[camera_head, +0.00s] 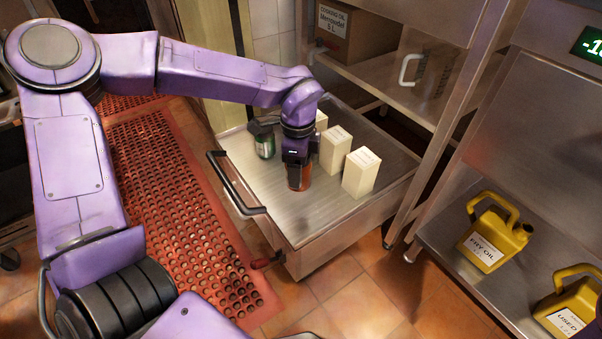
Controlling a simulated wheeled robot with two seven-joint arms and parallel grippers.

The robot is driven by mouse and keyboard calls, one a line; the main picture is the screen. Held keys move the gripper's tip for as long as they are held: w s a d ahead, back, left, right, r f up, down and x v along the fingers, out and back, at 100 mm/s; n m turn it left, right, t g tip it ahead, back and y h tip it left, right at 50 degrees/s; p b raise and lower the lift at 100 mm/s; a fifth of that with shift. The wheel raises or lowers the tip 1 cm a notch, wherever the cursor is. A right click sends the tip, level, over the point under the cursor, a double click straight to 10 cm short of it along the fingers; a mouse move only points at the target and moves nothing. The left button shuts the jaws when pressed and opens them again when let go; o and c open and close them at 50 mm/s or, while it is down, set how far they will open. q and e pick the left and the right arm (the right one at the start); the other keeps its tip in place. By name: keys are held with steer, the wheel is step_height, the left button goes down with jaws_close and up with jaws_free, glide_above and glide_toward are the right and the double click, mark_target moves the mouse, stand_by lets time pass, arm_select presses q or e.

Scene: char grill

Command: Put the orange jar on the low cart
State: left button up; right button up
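The orange jar (299,180) is upright at the steel top of the low cart (330,216), near the middle of it. Its lower part shows, and its upper part is hidden by my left gripper (298,160). My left gripper points down right over the jar, at its top. The fingertips are not clear enough to tell whether they are closed on the jar. I cannot tell whether the jar's base touches the cart. My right gripper is out of view.
White cartons (361,172) stand right of the jar, and a green jar (264,142) stands left behind it. A bar handle (236,184) edges the cart's left side. Steel shelves with yellow oil jugs (493,234) are at the right. The cart's front top is clear.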

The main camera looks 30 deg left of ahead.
arm_select(q)
steer(key=w+a+f+b, duration=0.1)
steer(key=f, duration=0.2)
steer(key=w+a+f+b, duration=0.1)
steer(key=w+f, duration=0.1)
steer(key=f, duration=0.1)
steer(key=w+a+f+b, duration=0.2)
steer(key=f, duration=0.1)
steer(key=shift+w+f, duration=0.25)
steer(key=shift+f, duration=0.25)
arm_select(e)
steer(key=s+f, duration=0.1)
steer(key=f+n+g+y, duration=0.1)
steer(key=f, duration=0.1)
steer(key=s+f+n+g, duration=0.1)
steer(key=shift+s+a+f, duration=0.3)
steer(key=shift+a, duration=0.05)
arm_select(q)
steer(key=o, duration=1.3)
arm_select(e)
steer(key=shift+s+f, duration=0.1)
